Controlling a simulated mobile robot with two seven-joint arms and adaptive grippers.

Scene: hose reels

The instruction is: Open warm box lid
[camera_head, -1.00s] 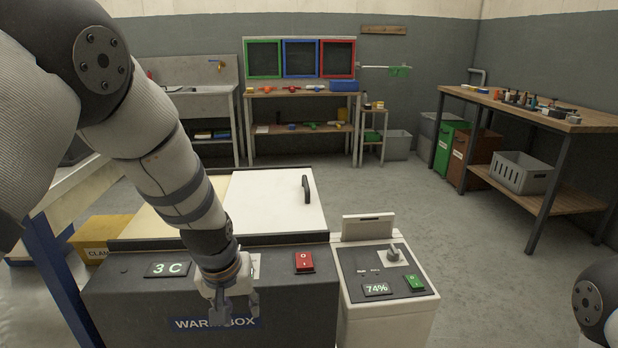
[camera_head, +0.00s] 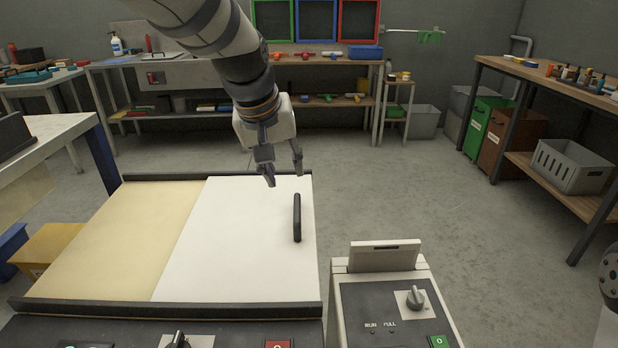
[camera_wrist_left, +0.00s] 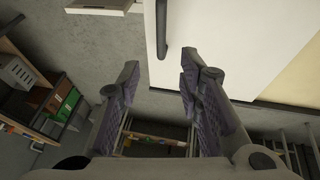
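The warm box stands in front of me. Its white lid (camera_head: 235,240) lies flat over the right part of the top, beside a cream panel (camera_head: 130,240). A black bar handle (camera_head: 297,217) stands near the lid's right edge. My left gripper (camera_head: 284,182) is open and empty above the lid's far edge, behind and slightly left of the handle. In the left wrist view the open fingers (camera_wrist_left: 155,82) hold nothing, and the handle (camera_wrist_left: 162,28) shows beyond them, apart from the fingers. My right gripper is out of view; only a bit of my right arm shows at the right edge.
A control unit (camera_head: 393,318) with a knob stands right of the box. A red switch (camera_head: 278,344) is on the box's front panel. A workbench (camera_head: 590,100) stands at the right and a grey crate (camera_head: 570,167) sits on its lower shelf. The floor between is clear.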

